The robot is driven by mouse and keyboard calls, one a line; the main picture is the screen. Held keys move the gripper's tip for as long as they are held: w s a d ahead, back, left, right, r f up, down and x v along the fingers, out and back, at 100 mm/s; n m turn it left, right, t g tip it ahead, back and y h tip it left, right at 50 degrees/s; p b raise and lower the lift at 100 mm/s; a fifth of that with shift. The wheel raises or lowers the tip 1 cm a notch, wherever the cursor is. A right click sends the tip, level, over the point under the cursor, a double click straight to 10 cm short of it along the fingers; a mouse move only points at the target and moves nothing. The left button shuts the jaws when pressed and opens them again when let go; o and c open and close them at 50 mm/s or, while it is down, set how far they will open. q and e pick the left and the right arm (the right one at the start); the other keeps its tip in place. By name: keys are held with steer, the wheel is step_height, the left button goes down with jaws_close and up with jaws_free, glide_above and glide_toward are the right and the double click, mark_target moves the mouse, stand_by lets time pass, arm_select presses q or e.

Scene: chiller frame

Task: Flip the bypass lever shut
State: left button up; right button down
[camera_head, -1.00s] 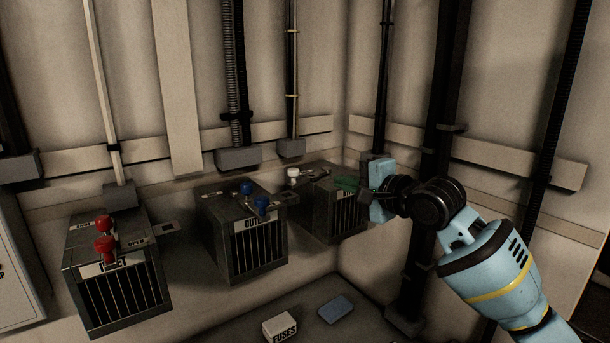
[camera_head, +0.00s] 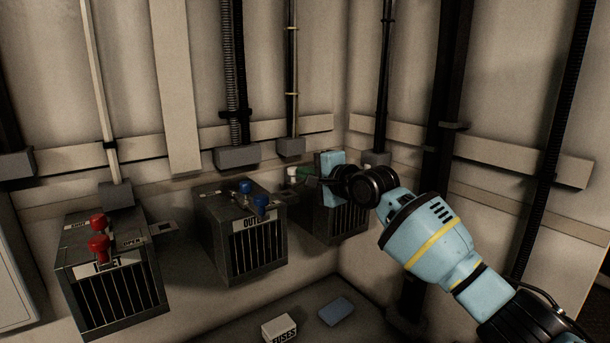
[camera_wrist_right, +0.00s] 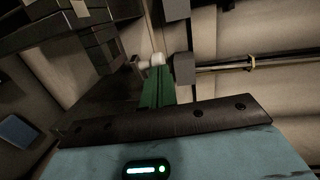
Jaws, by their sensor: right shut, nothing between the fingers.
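The bypass lever's white knob (camera_head: 292,172) sits at the left top edge of the rightmost dark box (camera_head: 340,222). Its arm is largely hidden behind my right gripper in the head view. The knob also shows in the right wrist view (camera_wrist_right: 155,60), just beyond the fingertips. My right gripper (camera_head: 302,173) has its green fingers shut with nothing between them. The fingertips are right beside the knob, on its right in the head view. I cannot tell whether they touch it. The fingers also show in the right wrist view (camera_wrist_right: 159,82). My left gripper is not in view.
The middle box (camera_head: 248,255) has two blue knobs (camera_head: 246,187). The left box (camera_head: 110,295) has red knobs (camera_head: 98,243). A white fuses box (camera_head: 279,328) and a blue block (camera_head: 336,311) lie below. Vertical pipes (camera_head: 385,80) run along the wall behind.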

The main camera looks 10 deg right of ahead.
mark_target(290, 170)
steer(key=shift+w+a, duration=0.15)
steer(key=shift+w, duration=0.05)
stand_by(0.3)
steer(key=shift+w+a+r, duration=0.1)
steer(key=shift+w+a, duration=0.2)
steer(key=shift+a, duration=0.1)
steer(key=shift+w+a, duration=0.65)
steer(key=shift+w, duration=0.05)
steer(key=shift+w+a+f, duration=0.2)
steer(key=shift+w+a, duration=0.15)
steer(key=shift+s+r, duration=0.1)
